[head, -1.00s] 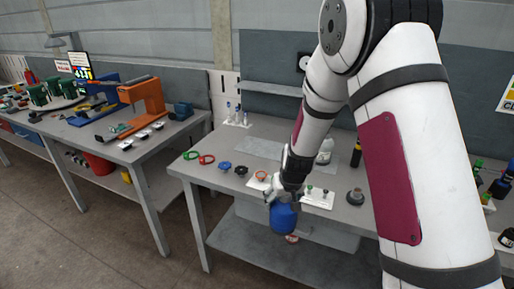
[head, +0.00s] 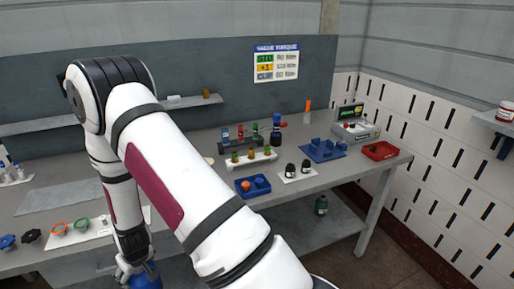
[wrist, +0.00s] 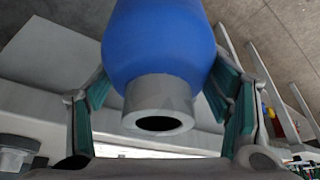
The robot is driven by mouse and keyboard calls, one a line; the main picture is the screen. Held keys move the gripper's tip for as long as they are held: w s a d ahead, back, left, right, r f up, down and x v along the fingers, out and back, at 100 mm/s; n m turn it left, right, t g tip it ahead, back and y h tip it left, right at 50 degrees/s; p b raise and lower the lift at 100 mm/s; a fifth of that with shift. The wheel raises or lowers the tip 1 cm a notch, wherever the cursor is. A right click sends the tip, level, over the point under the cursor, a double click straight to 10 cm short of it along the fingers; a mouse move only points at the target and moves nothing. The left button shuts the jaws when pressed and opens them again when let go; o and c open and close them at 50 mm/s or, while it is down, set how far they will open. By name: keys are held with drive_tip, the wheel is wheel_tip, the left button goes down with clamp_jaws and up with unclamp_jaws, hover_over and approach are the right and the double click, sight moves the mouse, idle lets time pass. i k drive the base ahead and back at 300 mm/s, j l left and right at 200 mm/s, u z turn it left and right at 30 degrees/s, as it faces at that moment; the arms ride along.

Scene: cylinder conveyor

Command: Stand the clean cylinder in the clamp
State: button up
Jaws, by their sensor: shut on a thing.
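My gripper (head: 136,268) is at the lower left of the head view, in front of the bench edge. It is shut on a blue cylinder (head: 148,281), which is partly cut off by the bottom of the picture. In the wrist view the cylinder (wrist: 160,45) has a rounded blue body and a grey neck (wrist: 160,98) with a dark round opening. The green-padded fingers of my gripper (wrist: 160,85) lie on both sides of it. A blue fixture (head: 322,150) stands on the right part of the bench; I cannot tell whether it is the clamp.
A blue tray (head: 252,187), a white plate with two black-topped items (head: 297,171), a rack of small vials (head: 250,156) and a red tray (head: 380,150) stand on the bench (head: 200,140). A pegboard wall (head: 440,150) closes the right side. A dark green bottle (head: 321,205) stands on the lower shelf.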

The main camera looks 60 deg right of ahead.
sight(320, 150)
drive_tip(key=k+l, duration=0.15)
drive_tip(key=l, duration=0.2)
drive_tip(key=k+l+z, duration=0.1)
drive_tip(key=l, duration=0.25)
drive_tip(key=k+l, duration=0.25)
drive_tip(key=k+l+z, duration=0.1)
drive_tip(key=l, duration=0.3)
drive_tip(key=k+l, duration=0.2)
drive_tip(key=l, duration=0.2)
drive_tip(key=k+l+z, duration=0.1)
drive_tip(key=l, duration=0.25)
drive_tip(key=k+l, duration=0.15)
drive_tip(key=l, duration=0.2)
drive_tip(key=k+l+z, duration=0.1)
drive_tip(key=l, duration=0.3)
